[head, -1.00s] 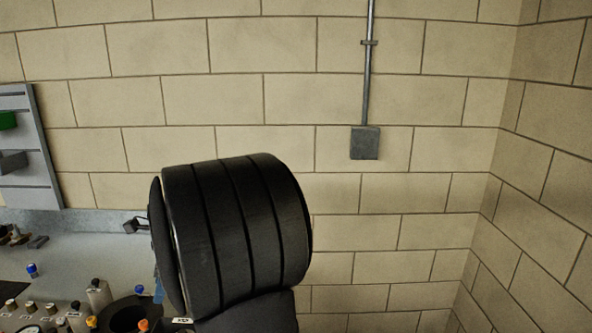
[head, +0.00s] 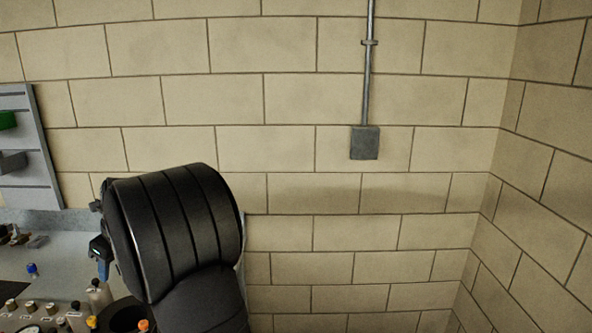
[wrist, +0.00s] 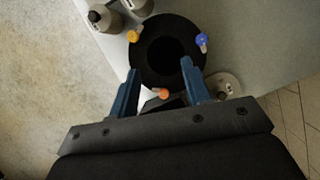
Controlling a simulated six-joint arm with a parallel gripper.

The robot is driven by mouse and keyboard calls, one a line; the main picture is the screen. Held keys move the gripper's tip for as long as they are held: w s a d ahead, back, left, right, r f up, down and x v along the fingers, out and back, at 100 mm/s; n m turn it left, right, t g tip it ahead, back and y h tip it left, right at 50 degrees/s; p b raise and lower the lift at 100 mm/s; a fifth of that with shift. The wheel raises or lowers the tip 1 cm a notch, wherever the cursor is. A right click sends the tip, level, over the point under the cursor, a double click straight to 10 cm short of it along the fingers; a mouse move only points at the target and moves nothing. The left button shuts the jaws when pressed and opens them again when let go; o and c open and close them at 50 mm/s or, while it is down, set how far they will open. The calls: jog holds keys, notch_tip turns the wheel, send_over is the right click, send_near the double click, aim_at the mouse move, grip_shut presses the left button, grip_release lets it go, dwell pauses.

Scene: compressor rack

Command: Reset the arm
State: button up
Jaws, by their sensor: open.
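In the head view my large black arm link fills the lower left middle and hides part of the bench. A bit of blue from the gripper shows at its left edge.
A grey bench (head: 65,265) at the lower left holds several small bottles and fittings, including a blue-capped one (head: 32,270). A grey wall panel (head: 28,150) stands at left. A conduit box (head: 364,142) is on the block wall. The right side is open.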

notch_tip(320, 180, down, 12)
jog(key=shift+a+f, duration=0.25)
jog(key=shift+a, duration=0.05)
jog(key=shift+r, duration=0.15)
dwell(1.2)
notch_tip(320, 180, up, 11)
jog(key=s+d+n+g, duration=0.1)
jog(key=d+n, duration=0.1)
jog(key=d, duration=0.4)
jog(key=shift+r+n, duration=0.3)
jog(key=shift+r, duration=0.05)
